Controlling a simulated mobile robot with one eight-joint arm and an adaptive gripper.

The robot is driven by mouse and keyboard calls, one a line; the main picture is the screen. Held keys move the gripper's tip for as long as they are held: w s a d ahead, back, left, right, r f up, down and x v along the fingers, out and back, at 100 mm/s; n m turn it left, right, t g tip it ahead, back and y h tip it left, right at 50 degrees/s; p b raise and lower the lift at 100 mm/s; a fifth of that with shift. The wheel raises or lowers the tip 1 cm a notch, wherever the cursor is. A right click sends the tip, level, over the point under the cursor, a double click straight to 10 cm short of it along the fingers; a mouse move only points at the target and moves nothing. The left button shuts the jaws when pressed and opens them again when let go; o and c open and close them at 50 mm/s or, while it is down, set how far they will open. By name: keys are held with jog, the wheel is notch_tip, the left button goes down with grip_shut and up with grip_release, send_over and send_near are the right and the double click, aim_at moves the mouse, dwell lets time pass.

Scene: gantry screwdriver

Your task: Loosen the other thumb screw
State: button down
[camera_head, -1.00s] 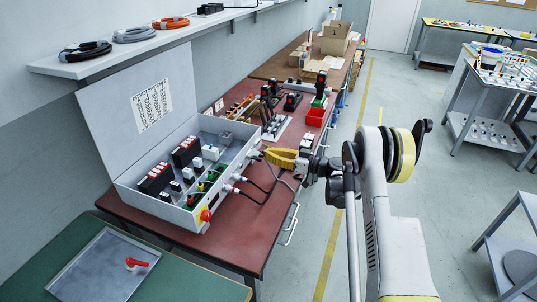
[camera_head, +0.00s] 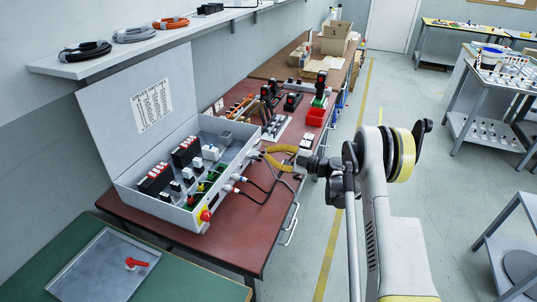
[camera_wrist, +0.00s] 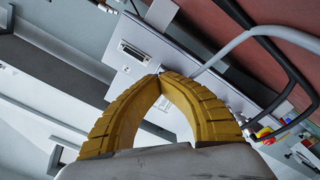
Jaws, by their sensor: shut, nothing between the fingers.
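My gripper (camera_head: 264,152) has yellow ribbed fingers and is beside the right-hand side of the open grey control box (camera_head: 200,215). In the wrist view its fingertips (camera_wrist: 162,76) meet in a closed arch with nothing between them. They lie in front of the box's side panel (camera_wrist: 190,50). A rectangular slotted connector (camera_wrist: 130,52) is just left of the tips, with a small round part (camera_wrist: 125,69) below it that may be a thumb screw. A grey cable (camera_wrist: 240,42) starts close behind the right finger. Any other thumb screw is hidden or too small to tell.
Dark cables (camera_head: 262,190) loop from the box side over the red-brown bench (camera_head: 240,235). A red rotary knob (camera_head: 206,215) is on the box's front corner. Tools and a red bin (camera_head: 315,117) stand behind.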

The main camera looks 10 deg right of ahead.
jog(key=shift+n, duration=3.6)
jog(key=c, duration=1.5)
grip_release()
jog(key=shift+a, duration=0.1)
jog(key=shift+c, duration=0.2)
jog(key=v, duration=1.2)
